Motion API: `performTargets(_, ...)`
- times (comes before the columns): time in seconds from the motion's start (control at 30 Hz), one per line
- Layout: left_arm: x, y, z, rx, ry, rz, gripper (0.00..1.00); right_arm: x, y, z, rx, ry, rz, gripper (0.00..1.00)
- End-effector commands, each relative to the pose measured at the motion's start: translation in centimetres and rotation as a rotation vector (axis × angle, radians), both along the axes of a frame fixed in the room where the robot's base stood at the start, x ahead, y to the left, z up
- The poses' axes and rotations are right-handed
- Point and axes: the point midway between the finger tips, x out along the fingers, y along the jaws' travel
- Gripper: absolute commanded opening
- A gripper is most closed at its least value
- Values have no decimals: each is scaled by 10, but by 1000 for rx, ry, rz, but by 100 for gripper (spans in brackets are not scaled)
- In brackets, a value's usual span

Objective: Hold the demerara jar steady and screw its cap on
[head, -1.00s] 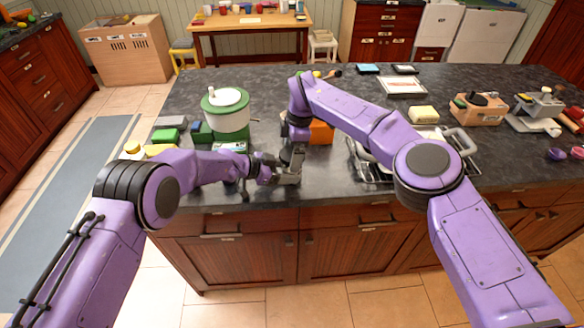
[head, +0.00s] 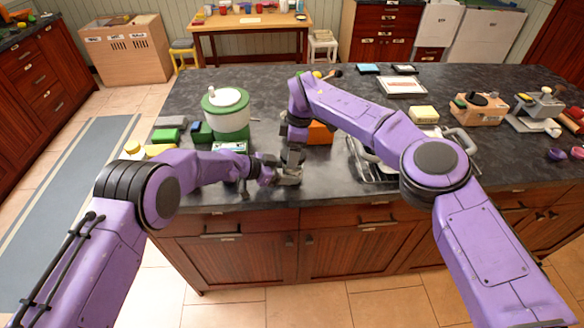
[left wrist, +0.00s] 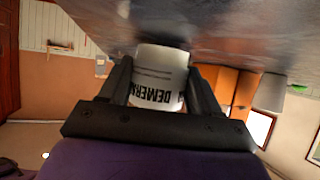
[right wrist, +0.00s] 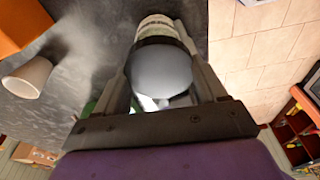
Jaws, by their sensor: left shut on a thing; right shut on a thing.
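The demerara jar (left wrist: 158,85) is white with black lettering. In the left wrist view it sits between the fingers of my left gripper (left wrist: 160,98), which is shut on it. In the right wrist view a round grey cap (right wrist: 163,72) with a dark rim lies between the fingers of my right gripper (right wrist: 168,85), which is shut on it. The jar's pale label (right wrist: 157,27) shows just beyond the cap; the thread is hidden. In the head view my left gripper (head: 278,174) and right gripper (head: 290,175) meet near the counter's front edge and mostly hide jar and cap.
A green-and-white canister (head: 226,115) stands behind my left gripper. An orange box (head: 319,133) is behind my right gripper. A white cup (right wrist: 28,78) shows beside it in the right wrist view. A wire rack (head: 372,172) stands to the right.

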Motion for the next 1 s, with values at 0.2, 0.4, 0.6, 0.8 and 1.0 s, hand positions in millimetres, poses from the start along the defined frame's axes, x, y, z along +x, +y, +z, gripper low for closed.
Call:
performTargets(0.2,4,4,2,-1,-2,13,8,-2,-1,-1,-2,9,-162,35)
performTargets(0.4,5,5,3,-1,-3,15,8,-2,-1,-2,-4,10,-451,34)
performTargets(0.6,5,5,3,-1,-3,16,8,-2,-2,-2,-4,9,-623,35)
performTargets(0.8,6,6,3,-1,-4,17,8,-2,-2,-2,-5,10,-896,34)
performTargets(1.0,6,6,4,-1,-4,19,8,-2,-1,-3,-5,12,-919,34)
